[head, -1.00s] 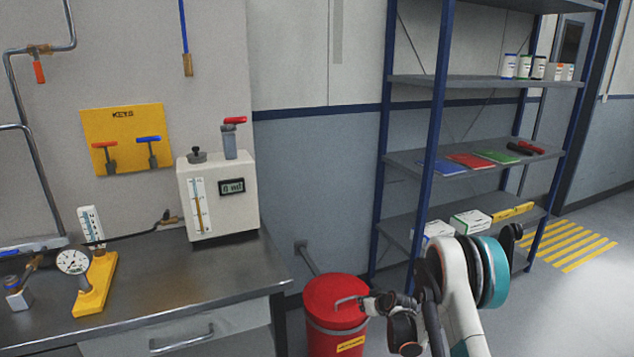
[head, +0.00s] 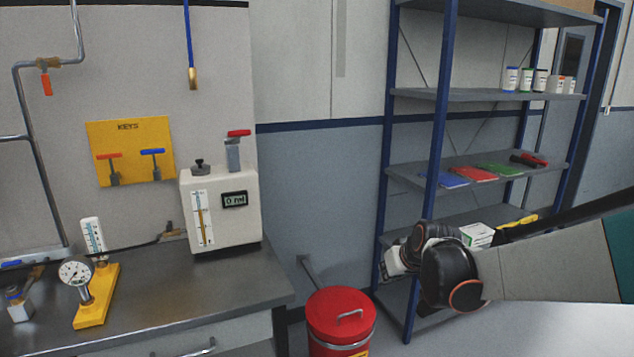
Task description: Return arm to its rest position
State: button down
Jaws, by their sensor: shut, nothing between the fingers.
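My arm reaches in from the right edge in the head view, with a pale link and a dark rounded joint. My gripper (head: 396,262) is at its left end, in front of the lower part of the shelf rack and up and to the right of the red bin. It is small and partly covered by the dark joint, so the fingers do not show clearly. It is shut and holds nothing.
A blue-posted shelf rack (head: 438,120) stands behind my arm. The red lidded bin (head: 340,318) is below left of my gripper. A workbench (head: 230,285) at left carries a white meter box (head: 222,222) and a yellow-based gauge (head: 97,308).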

jog(key=s+r+m, duration=0.1)
jog(key=s+r, duration=0.2)
jog(key=s, duration=0.5)
jog(key=s+r, duration=0.3)
jog(key=s, duration=0.6)
jog(key=s+d+f+m+g+h, duration=0.1)
jog(key=s+d+f, duration=0.1)
jog(key=s, duration=1.3)
jog(key=shift+s+h, duration=0.25)
jog(key=shift+h, duration=0.15)
jog(key=shift+d, duration=0.1)
